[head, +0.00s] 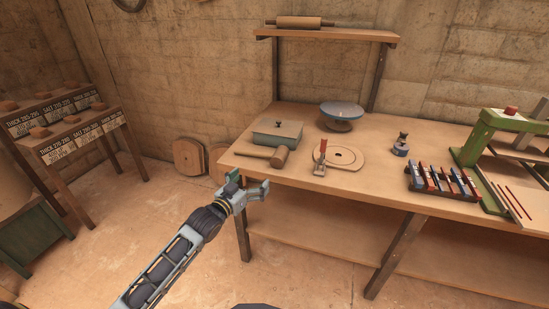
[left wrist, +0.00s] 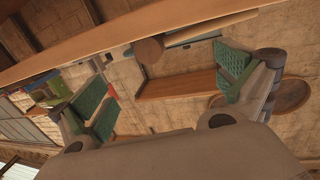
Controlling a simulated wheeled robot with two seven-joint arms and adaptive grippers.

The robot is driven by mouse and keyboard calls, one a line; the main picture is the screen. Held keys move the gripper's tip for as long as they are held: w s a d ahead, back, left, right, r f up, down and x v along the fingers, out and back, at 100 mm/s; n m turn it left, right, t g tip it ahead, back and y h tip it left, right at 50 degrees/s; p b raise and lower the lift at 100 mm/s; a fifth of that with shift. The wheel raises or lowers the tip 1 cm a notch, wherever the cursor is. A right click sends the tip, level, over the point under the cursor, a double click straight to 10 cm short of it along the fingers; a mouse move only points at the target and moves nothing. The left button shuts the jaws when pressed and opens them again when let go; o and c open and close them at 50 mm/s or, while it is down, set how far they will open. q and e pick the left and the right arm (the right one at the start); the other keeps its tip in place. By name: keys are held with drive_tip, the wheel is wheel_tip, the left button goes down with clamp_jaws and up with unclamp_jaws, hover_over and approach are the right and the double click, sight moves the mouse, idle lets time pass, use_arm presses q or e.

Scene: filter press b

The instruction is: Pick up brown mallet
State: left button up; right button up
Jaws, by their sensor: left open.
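The brown mallet (head: 280,157) lies on the front left part of the wooden table (head: 370,189), its handle pointing left. In the left wrist view, the mallet's round head (left wrist: 148,49) shows beyond the table's edge, with the handle running right. My left gripper (head: 252,188) is open and empty, in front of the table's left front edge, apart from the mallet. Its green-padded fingers also show spread in the left wrist view (left wrist: 165,88). My right gripper is in neither view.
A grey lidded box (head: 277,135) stands just behind the mallet. A round wooden board (head: 345,158) with a red-handled clamp (head: 321,158) lies to its right. A bowl (head: 342,115) stands further back.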

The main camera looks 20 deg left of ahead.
sight(278, 159)
use_arm(q)
drive_tip(key=shift+b+x, duration=0.45)
drive_tip(key=shift+x, duration=3.25)
drive_tip(key=shift+w+d+f, duration=0.1)
drive_tip(key=shift+w+d, duration=0.05)
drive_tip(key=shift+w, duration=0.45)
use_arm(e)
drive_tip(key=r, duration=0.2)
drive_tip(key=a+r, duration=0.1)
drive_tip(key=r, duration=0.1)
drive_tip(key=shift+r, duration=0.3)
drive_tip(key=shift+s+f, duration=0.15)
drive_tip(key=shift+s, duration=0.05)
use_arm(q)
drive_tip(key=shift+b, duration=0.3)
